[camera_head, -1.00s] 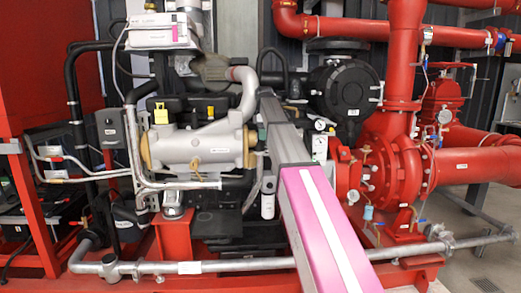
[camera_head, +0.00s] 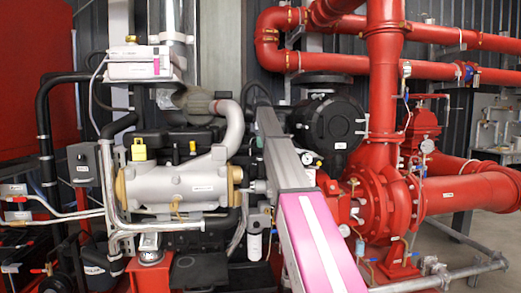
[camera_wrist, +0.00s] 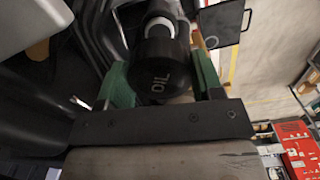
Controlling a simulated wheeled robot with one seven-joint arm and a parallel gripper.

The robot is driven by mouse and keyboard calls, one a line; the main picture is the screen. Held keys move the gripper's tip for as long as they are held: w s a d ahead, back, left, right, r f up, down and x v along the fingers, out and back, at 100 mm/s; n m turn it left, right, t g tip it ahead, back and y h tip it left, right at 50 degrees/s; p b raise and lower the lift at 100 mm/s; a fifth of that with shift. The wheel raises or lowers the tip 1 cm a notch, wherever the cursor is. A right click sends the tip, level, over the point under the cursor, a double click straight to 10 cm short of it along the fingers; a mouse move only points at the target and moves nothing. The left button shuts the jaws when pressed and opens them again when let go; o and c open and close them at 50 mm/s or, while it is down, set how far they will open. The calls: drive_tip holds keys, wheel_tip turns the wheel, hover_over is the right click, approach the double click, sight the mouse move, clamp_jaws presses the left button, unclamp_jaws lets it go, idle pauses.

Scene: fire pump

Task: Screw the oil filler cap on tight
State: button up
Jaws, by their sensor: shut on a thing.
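In the wrist view, a black cap (camera_wrist: 160,68) marked OIL sits between the two green fingers of my gripper (camera_wrist: 163,76). The fingers are shut on its sides, and the lettering faces the camera. Directly beyond the cap is a pale ring (camera_wrist: 160,27) with a dark part past it. I cannot tell whether the cap is seated on a neck or how its threads stand. In the head view my pink and grey arm reaches toward the engine (camera_head: 180,185), and the cap and fingers cannot be made out there.
Dark engine hoses (camera_wrist: 95,45) are on the left. In the head view, red pump pipework (camera_head: 385,195) stands right of my arm and a grey control box (camera_head: 82,163) at the left.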

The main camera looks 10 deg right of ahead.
sight(261, 160)
drive_tip(key=shift+f, duration=2.5)
drive_tip(key=shift+f, duration=0.35)
idle(1.2)
drive_tip(key=shift+o, duration=0.6)
drive_tip(key=c, duration=0.4)
drive_tip(key=shift+m, duration=1.7)
drive_tip(key=shift+m, duration=1.7)
